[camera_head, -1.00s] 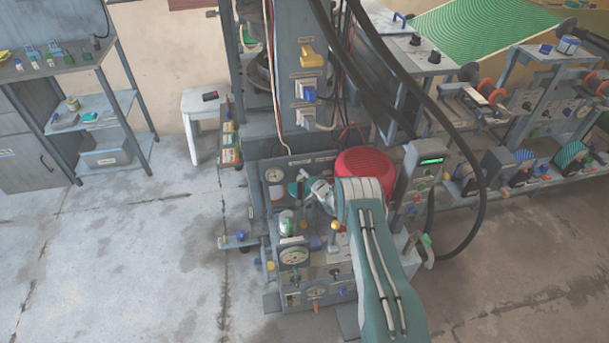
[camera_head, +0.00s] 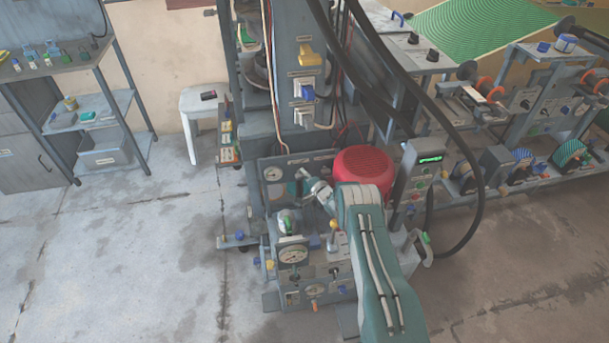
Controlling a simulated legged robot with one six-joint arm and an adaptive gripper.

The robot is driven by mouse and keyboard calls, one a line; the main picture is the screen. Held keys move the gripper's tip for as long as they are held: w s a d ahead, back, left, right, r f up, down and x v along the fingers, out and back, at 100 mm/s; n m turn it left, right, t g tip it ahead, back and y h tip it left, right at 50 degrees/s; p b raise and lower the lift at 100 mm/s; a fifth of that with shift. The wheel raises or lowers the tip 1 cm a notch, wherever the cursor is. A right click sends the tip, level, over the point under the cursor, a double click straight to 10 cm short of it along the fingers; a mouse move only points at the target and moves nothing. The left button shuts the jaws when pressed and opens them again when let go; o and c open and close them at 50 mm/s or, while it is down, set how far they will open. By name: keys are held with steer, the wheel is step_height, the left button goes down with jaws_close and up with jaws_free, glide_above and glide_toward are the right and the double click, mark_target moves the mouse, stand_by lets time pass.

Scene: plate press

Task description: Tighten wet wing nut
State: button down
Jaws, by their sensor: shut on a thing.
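My teal arm reaches up from the bottom right over the press. My gripper (camera_head: 298,182) is at the upper front panel of the press (camera_head: 315,270), between a round gauge (camera_head: 273,174) and the red ribbed motor cover (camera_head: 363,166). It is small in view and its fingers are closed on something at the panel. The wing nut cannot be made out apart from the fingers, and wetness cannot be seen. My wrist and forearm hide part of the panel on the right.
A larger gauge (camera_head: 292,254), a green-topped fitting (camera_head: 286,222) and a yellow-knobbed lever (camera_head: 333,228) stand close below my gripper. A control box (camera_head: 420,175) and black hoses are to the right. The floor at left is free.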

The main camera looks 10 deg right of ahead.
steer(key=c, duration=0.7)
jaws_free()
steer(key=shift+s+f, duration=0.1)
steer(key=shift+f, duration=0.25)
steer(key=shift+r, duration=0.1)
steer(key=shift+r, duration=0.1)
steer(key=shift+r, duration=0.3)
step_height(320, 180, up, 9)
steer(key=shift+r, duration=0.1)
